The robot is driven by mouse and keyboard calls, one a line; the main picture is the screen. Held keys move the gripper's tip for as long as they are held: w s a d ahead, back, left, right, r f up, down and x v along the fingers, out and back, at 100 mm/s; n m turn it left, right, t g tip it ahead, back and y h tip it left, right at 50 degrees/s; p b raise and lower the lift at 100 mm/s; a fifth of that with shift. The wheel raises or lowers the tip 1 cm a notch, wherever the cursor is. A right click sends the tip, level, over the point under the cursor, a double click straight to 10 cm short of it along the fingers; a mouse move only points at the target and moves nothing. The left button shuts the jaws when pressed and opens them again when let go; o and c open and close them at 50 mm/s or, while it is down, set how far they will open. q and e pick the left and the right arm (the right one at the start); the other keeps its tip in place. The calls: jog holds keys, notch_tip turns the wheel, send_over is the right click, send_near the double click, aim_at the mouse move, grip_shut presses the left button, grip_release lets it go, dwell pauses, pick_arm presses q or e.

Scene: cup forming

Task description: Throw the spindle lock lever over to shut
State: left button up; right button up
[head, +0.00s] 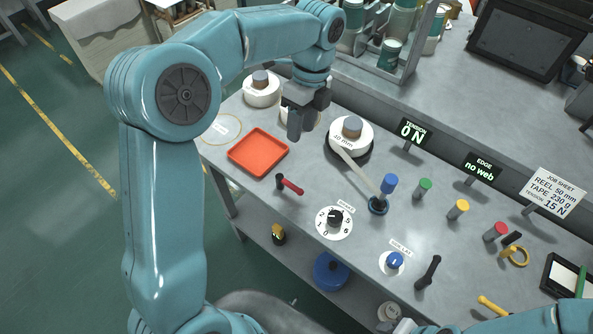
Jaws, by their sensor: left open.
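A lever with a red handle (292,187) on a dark pivot post stands on the bench, in front of the white reel (351,134) on its dark spindle plate. It looks like the spindle lock lever, but I see no readable label on it. Its handle points to the right and slightly toward the front. My left gripper (301,124) is open and points down, behind the red lever and to the left of the reel. It is apart from the lever and partly hides a white roll behind it. My right gripper is outside the picture; only part of that arm shows at lower right.
An orange tray (258,152) lies left of the lever. A numbered dial (334,222), a blue knob (394,262) and a black lever (428,272) stand toward the front. Tape runs from the reel to a blue-topped post (388,185). The tension display (411,132) reads 0 N.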

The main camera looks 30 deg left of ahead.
aim_at(291, 184)
pick_arm(q)
jog(key=x, duration=1.5)
jog(key=shift+s+d+f+p, duration=0.1)
jog(key=shift+s+f+p, duration=0.15)
jog(key=shift+p, duration=0.1)
jog(key=shift+f, duration=0.2)
jog(key=shift+s+d, duration=0.15)
jog(key=shift+s, duration=0.1)
jog(key=shift+w, duration=0.15)
jog(key=c, duration=0.3)
grip_shut()
